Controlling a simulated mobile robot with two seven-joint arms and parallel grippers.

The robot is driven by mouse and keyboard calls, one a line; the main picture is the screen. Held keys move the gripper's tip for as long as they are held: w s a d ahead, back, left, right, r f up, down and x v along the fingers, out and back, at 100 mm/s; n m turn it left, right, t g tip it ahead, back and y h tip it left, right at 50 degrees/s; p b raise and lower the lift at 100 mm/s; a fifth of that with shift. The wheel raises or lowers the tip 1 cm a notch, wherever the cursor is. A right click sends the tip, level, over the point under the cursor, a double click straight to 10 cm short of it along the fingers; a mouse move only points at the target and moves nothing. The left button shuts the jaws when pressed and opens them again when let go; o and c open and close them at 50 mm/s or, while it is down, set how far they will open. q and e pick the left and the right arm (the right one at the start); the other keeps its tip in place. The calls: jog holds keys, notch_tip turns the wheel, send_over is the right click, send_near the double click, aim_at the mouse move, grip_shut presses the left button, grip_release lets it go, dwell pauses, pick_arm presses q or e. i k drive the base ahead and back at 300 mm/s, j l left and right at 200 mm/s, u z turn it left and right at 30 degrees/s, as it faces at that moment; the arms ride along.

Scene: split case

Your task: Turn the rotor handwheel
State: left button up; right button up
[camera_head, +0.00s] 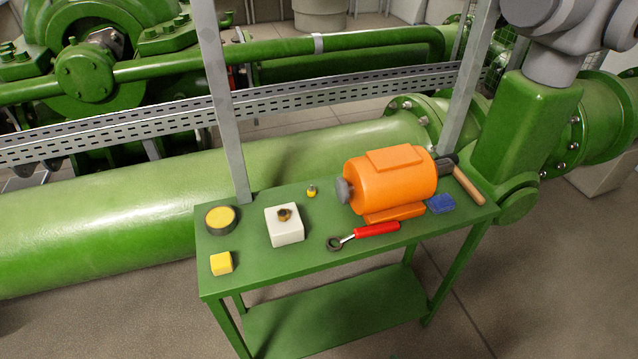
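An orange motor-like machine (392,183) lies on its side on the green workbench (330,259). A small grey round piece (343,190) is at its left end and may be the rotor handwheel; I cannot tell for sure. Neither of my grippers shows in the head view, and nothing is seen touching the machine.
On the bench are a red-handled wrench (376,229), a white block with a brass piece (285,230), a yellow block (221,263), a yellow-black roll (221,219), a blue item (440,204) and a wooden handle (468,184). Green pipe (110,218) runs behind.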

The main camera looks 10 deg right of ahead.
aim_at(342, 189)
jog(key=l+u, duration=0.15)
jog(key=u, duration=1.25)
jog(key=l+u, duration=0.35)
jog(key=k+l+u, duration=0.1)
jog(key=u, duration=0.2)
jog(key=k+l+u, duration=0.1)
jog(key=l+u, duration=0.25)
jog(key=k+l+u, duration=0.5)
jog(key=u, duration=0.15)
